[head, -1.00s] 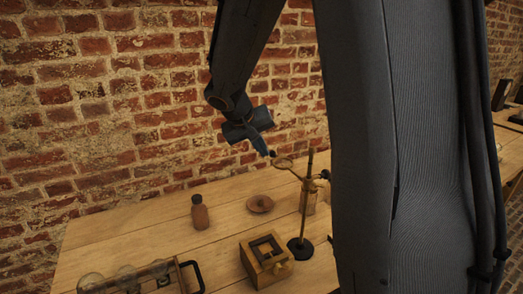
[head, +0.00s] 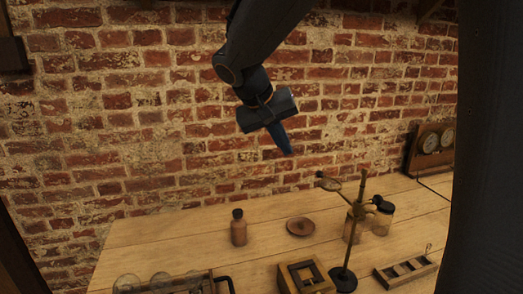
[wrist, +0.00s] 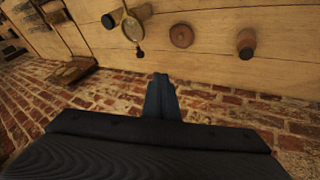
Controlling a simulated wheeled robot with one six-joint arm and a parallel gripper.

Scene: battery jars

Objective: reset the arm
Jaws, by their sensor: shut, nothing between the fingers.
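My gripper (head: 287,146) hangs above the back of the wooden table (head: 185,232), in front of the brick wall. It is shut, with its fingers together and empty. In the wrist view the closed fingers (wrist: 162,84) point toward the table edge and touch nothing. My arm comes down from the top of the head view.
A stand with a ring (head: 352,235), jars (head: 382,220), a brown bottle (head: 238,230), a round wooden dish (head: 300,226), a wooden box (head: 304,277), a slotted tray (head: 405,270) and a rack of glass jars (head: 160,284) occupy the table. A gauge panel (head: 430,148) stands at right.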

